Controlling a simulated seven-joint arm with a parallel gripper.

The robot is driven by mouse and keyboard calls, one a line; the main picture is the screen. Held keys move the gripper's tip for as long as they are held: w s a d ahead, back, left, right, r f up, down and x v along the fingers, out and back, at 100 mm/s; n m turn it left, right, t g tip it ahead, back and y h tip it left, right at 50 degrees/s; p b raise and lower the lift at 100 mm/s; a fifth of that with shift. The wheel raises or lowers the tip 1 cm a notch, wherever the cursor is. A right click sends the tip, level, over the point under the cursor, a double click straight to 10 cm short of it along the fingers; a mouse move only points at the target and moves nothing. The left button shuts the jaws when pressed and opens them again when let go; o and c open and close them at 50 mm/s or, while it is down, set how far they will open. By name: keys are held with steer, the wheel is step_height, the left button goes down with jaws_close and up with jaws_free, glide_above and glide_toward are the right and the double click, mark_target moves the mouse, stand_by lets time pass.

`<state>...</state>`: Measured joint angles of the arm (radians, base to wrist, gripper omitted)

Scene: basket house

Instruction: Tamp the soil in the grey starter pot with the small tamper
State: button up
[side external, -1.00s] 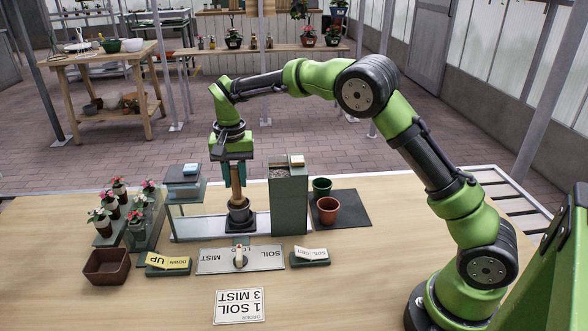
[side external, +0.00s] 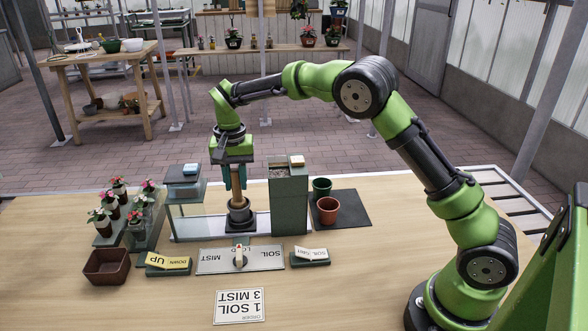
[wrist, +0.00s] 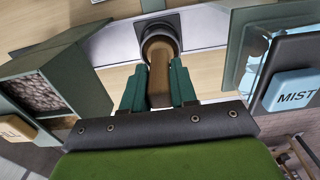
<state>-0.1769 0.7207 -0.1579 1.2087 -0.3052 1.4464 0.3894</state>
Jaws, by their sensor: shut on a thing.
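My gripper (side external: 237,166) is shut on the wooden handle of the small tamper (side external: 237,184), which stands upright below the green fingers. The tamper's lower end is in the dark grey starter pot (side external: 240,214). The pot sits on a dark square on the pale track between the mist box and the soil hopper. In the wrist view the handle (wrist: 160,78) runs between the fingertips (wrist: 159,85) down into the pot (wrist: 160,40). The soil and the tamper's foot are hidden, so I cannot tell whether they touch.
The soil hopper (side external: 289,204) stands close right of the pot and the mist box (side external: 184,186) close left. A lever plate (side external: 217,262) lies in front. A terracotta pot (side external: 328,210) and a green pot (side external: 322,186) stand right, potted flowers (side external: 109,203) left.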

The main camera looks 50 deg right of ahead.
steer(key=shift+f, duration=0.55)
stand_by(2.1)
steer(key=shift+r, duration=0.15)
steer(key=shift+r, duration=0.4)
steer(key=shift+f, duration=0.5)
stand_by(1.2)
steer(key=shift+r, duration=0.5)
steer(key=shift+r, duration=3.55)
